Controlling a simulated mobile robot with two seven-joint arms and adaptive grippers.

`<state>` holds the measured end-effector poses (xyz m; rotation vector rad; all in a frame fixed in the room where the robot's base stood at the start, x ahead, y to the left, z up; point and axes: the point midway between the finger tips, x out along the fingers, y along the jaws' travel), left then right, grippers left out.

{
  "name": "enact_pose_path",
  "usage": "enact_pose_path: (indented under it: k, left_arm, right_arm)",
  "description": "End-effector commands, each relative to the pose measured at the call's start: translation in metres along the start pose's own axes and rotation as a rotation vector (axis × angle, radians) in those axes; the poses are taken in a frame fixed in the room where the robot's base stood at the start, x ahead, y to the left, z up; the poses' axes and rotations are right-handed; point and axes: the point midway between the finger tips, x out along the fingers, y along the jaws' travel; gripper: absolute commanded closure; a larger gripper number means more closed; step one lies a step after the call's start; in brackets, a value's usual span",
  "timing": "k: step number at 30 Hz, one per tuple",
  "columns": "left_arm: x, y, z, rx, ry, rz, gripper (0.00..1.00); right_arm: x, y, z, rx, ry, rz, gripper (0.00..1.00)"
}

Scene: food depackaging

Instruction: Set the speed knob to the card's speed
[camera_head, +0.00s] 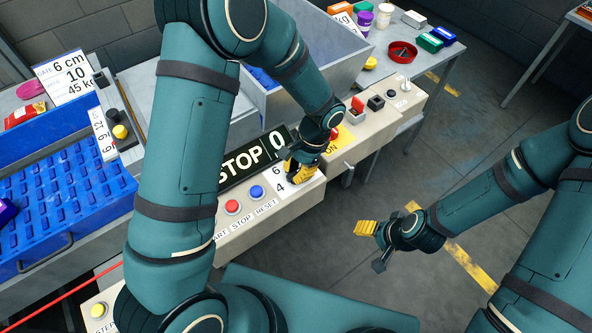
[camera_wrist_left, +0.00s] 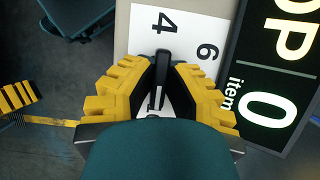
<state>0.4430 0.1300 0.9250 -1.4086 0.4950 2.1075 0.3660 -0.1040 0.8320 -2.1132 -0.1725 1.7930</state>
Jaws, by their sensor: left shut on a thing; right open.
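The speed knob (camera_wrist_left: 160,78) is a black bar-shaped knob on a white dial plate (camera_wrist_left: 145,22) that shows 4 and 6; other marks are hidden by my gripper. My left gripper (camera_wrist_left: 160,82) is shut on the knob, its yellow fingers on either side; in the head view the gripper (camera_head: 303,170) covers the knob on the control panel. A white card (camera_head: 75,77) at the upper left reads 6 cm, 10 and 45 kg. My right gripper (camera_head: 373,247) is open and empty, over the floor right of the panel.
The display (camera_head: 252,160) reads STOP and 0. A red button (camera_head: 232,207) and a blue button (camera_head: 257,191) sit left of the knob. A yellow label (camera_head: 342,139) and more switches lie to the right. A blue ridged tray (camera_head: 75,190) stands at left.

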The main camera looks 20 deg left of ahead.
Motion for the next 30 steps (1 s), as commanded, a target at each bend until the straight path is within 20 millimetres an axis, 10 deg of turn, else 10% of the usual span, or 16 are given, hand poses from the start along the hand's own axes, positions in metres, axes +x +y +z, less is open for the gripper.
enact_pose_path:
  k: [10, 13, 30]
  left_arm:
    - [0.001, 0.001, 0.001, 0.004, -0.003, 0.001, 1.0]
    - [0.001, 0.001, 0.001, 0.003, -0.003, 0.001, 0.56]
    - [-0.032, 0.0, -0.001, 0.0, 0.004, -0.002, 0.56]
  right_arm:
    - [0.0, 0.0, 0.0, 0.0, 0.0, 0.0, 0.34]
    - [0.0, 0.0, 0.0, 0.0, 0.0, 0.0, 0.34]
    - [0.0, 0.0, 0.0, 0.0, 0.0, 0.0, 0.34]
